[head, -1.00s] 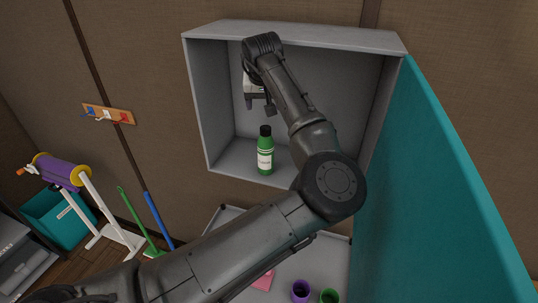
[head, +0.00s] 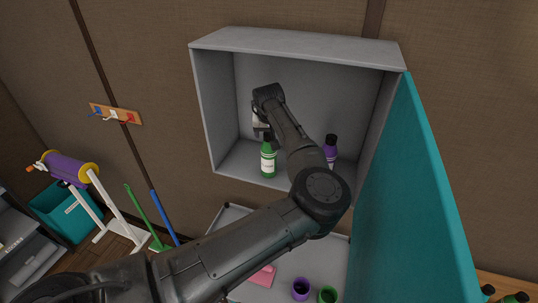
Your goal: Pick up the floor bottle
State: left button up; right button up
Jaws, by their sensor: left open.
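A green bottle with a black cap and a white label (head: 268,163) stands upright in the open grey wall cabinet (head: 228,160), left of its middle. A purple bottle with a black cap (head: 331,148) stands to its right, partly behind my arm. The labels are too small to read, so I cannot tell which is the floor bottle. My left gripper (head: 262,132) is open and points down at the green bottle's cap. Its fingertips are partly hidden, and I cannot tell whether they touch the cap. My right gripper is out of view.
The teal cabinet door (head: 415,200) stands open on the right. A hook rack (head: 115,114) hangs on the wall at left.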

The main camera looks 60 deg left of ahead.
pick_arm(q)
jog(key=shift+w+a+f, duration=0.1)
jog(key=shift+a+f, duration=0.1)
jog(key=shift+f, duration=0.5)
grip_shut()
